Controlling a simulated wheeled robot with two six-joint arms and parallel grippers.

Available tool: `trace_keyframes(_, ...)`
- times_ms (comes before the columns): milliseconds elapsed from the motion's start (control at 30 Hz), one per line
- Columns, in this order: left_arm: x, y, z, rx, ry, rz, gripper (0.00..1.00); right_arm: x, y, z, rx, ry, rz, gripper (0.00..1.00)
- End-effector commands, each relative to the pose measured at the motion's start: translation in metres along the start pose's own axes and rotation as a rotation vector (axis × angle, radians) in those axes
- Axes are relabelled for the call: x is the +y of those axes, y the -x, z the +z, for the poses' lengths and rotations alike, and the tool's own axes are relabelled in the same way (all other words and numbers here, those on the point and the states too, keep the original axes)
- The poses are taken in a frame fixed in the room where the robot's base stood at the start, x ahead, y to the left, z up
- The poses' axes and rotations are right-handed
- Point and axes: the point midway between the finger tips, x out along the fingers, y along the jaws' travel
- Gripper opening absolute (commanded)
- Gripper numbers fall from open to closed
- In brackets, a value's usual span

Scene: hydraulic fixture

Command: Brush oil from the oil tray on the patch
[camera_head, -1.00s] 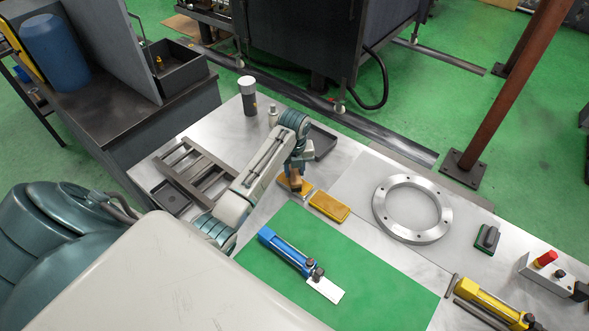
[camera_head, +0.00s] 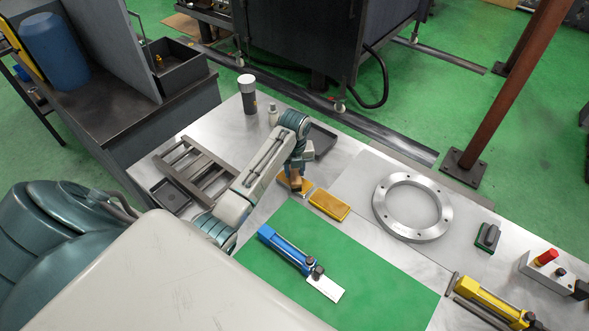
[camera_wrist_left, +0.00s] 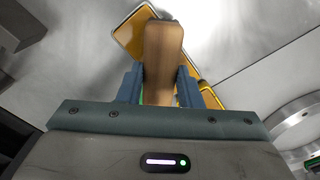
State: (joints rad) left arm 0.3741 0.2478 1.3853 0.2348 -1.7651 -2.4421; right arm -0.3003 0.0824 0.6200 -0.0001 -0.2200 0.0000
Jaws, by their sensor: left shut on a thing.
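My left gripper (camera_head: 298,164) is shut on a brush, whose brown wooden handle (camera_wrist_left: 163,55) stands between the blue fingers in the left wrist view. In the head view the brush (camera_head: 296,184) points down at a small orange-rimmed piece (camera_head: 285,181). The brush covers part of this piece, and I cannot tell whether they touch. In the wrist view its yellow rim (camera_wrist_left: 122,32) shows beside the handle. A second orange-yellow rectangular piece (camera_head: 330,205) lies just right of it. I cannot tell which is the oil tray and which the patch. My right gripper is not in view.
A blue tool (camera_head: 285,250) lies on the green mat (camera_head: 350,262). A metal ring (camera_head: 383,210) lies on a grey sheet to the right, with a yellow tool (camera_head: 488,303) nearer.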

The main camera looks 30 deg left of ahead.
Motion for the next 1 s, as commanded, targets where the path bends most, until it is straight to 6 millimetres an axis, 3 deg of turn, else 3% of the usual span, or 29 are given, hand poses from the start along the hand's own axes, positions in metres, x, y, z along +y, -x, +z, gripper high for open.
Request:
trace_keyframes(333,-0.0001,0.0001,0.0000,0.000,0.000,0.000,0.07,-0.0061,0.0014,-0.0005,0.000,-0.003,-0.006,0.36)
trace_keyframes(1000,0.0002,-0.0021,-0.0004,0.001,0.000,0.000,0.07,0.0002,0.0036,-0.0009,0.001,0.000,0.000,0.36)
